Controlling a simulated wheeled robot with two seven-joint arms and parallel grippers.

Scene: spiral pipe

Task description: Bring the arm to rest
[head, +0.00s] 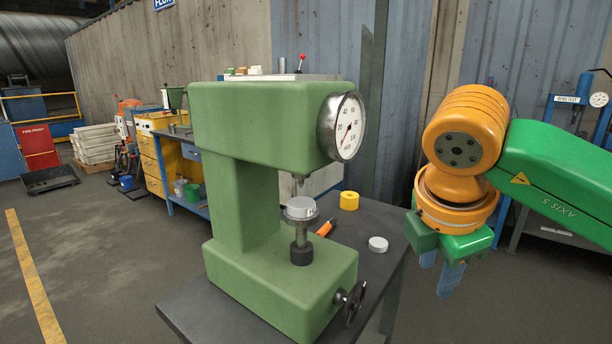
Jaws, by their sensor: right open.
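My right arm, orange and green, comes in from the right. My right gripper (438,274) points down with two blue fingers set apart, open and empty. It hangs beside the right edge of the dark table (190,310), clear of everything on it. A green press-like tester (280,180) with a round dial (349,127) stands on the table. A silver disc (301,208) sits on its small platform under the spindle. My left gripper is not in view.
On the table lie a yellow ring (349,200), another silver disc (378,244) and an orange-handled tool (326,228). A blue stand with a gauge (598,99) is behind my arm. A workbench with yellow drawers (150,160) stands at back left. Open floor lies at left.

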